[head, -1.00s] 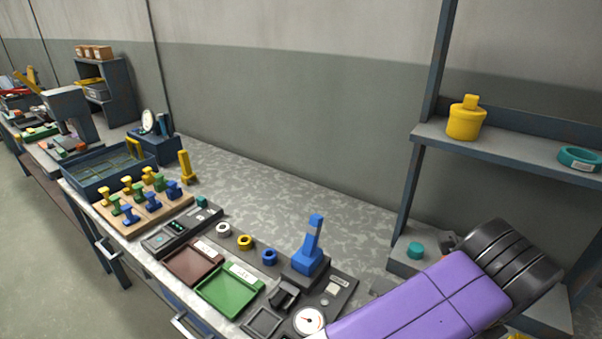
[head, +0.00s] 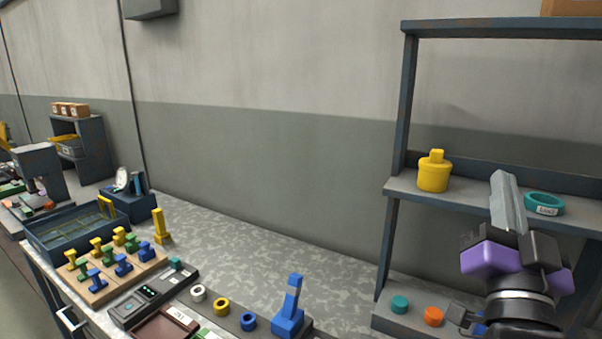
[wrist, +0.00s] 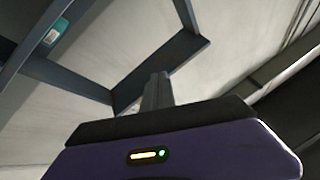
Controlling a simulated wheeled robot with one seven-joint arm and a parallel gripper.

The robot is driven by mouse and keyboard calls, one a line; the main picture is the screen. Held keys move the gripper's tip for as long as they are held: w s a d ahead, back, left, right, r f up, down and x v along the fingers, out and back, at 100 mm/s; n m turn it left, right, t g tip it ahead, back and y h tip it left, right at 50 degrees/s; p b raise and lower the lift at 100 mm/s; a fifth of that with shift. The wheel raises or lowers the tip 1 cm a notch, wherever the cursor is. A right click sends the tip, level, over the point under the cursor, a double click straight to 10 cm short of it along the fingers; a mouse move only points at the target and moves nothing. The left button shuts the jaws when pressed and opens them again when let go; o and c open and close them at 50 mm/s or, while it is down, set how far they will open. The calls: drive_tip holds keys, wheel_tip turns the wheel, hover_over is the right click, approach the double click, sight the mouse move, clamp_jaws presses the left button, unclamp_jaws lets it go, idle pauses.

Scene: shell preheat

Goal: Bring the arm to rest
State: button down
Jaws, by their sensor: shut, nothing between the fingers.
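My gripper (head: 507,200) is at the right of the head view, raised in front of the shelf unit, its grey fingers pointing up and closed together. Nothing is between the fingers. In the wrist view the closed fingers (wrist: 157,92) point toward the shelf frame and the wall, and the purple gripper body fills the bottom. The gripper overlaps the shelf board in the head view, just left of a teal ring (head: 544,204); I cannot tell how far apart they are.
The shelf unit (head: 460,197) holds a yellow lidded pot (head: 433,174). Below sit a teal cap (head: 399,304) and an orange cap (head: 433,316). The bench carries a blue lever (head: 289,308), several rings, a wooden peg board (head: 98,292) and a blue tray (head: 60,243).

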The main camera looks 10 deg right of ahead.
drive_tip(key=s+a+f+n+y, duration=0.5)
drive_tip(key=f+n+y, duration=0.2)
drive_tip(key=f, duration=0.1)
drive_tip(key=s+a+f+n+y, duration=0.4)
drive_tip(key=a+f+n+y, duration=0.2)
drive_tip(key=f+n+y, duration=0.15)
drive_tip(key=s+f+m+g+h, duration=0.1)
drive_tip(key=s+f+m+g, duration=0.1)
drive_tip(key=s+f, duration=0.8)
drive_tip(key=s+f+m+g+h, duration=0.2)
drive_tip(key=s+f+m+g, duration=0.1)
drive_tip(key=s+f, duration=0.7)
drive_tip(key=s+g, duration=0.1)
drive_tip(key=s, duration=0.3)
drive_tip(key=shift+s+a+g, duration=0.3)
drive_tip(key=shift+s+g, duration=0.1)
drive_tip(key=shift+h, duration=0.25)
